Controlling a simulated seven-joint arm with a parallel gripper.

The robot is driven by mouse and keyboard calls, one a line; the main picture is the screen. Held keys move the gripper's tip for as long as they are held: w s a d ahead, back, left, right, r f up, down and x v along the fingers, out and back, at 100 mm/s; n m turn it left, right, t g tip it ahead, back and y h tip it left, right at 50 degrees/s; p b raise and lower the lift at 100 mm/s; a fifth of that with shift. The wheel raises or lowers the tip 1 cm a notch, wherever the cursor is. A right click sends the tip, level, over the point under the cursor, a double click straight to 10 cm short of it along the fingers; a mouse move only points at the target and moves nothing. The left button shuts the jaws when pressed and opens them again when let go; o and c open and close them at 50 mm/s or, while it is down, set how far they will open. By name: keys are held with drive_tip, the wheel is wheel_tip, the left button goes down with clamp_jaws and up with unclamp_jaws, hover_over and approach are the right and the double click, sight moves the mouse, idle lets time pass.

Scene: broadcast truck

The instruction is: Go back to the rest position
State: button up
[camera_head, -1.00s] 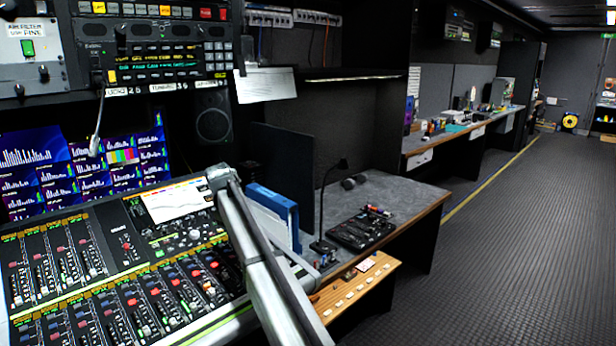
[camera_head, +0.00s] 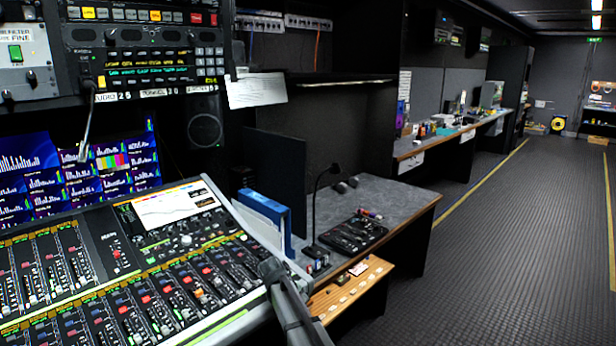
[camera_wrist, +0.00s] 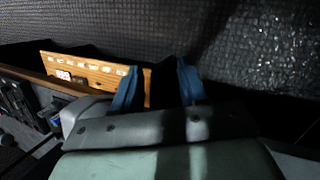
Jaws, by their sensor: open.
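My gripper (camera_wrist: 157,82) shows in the wrist view with its two blue fingers spread apart and nothing between them. Behind the left finger is a wooden strip (camera_wrist: 95,69) with a row of pale pieces on it. The dark textured floor (camera_wrist: 250,45) lies beyond the fingers. In the camera_head view only a dark link of my arm shows at the bottom centre, in front of the mixing console's right edge. My gripper cannot be made out there.
The mixing console (camera_head: 190,240) fills the lower left. The wooden strip (camera_head: 350,287) juts below the desk. The aisle floor (camera_head: 500,260) is clear.

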drive_tip(key=s+d+f+m+g, duration=0.1)
drive_tip(key=s+d+f+m, duration=0.1)
drive_tip(key=s+d+f, duration=0.45)
drive_tip(key=s+d+f+m+g+y, duration=0.1)
drive_tip(key=s+d+f+g, duration=0.15)
drive_tip(key=s+f, duration=0.7)
drive_tip(key=s+d+f+m+g, duration=0.1)
drive_tip(key=s+d+f+m, duration=0.1)
drive_tip(key=s+d+f, duration=0.6)
drive_tip(key=s+d+f+m+g+y, duration=0.1)
drive_tip(key=s+f+m, duration=0.2)
drive_tip(key=s, duration=1.1)
drive_tip(key=s+d+f+m+g+y, duration=0.2)
drive_tip(key=s+f, duration=0.5)
drive_tip(key=s, duration=0.8)
drive_tip(key=shift+f+m, duration=0.4)
drive_tip(key=shift+m, duration=0.4)
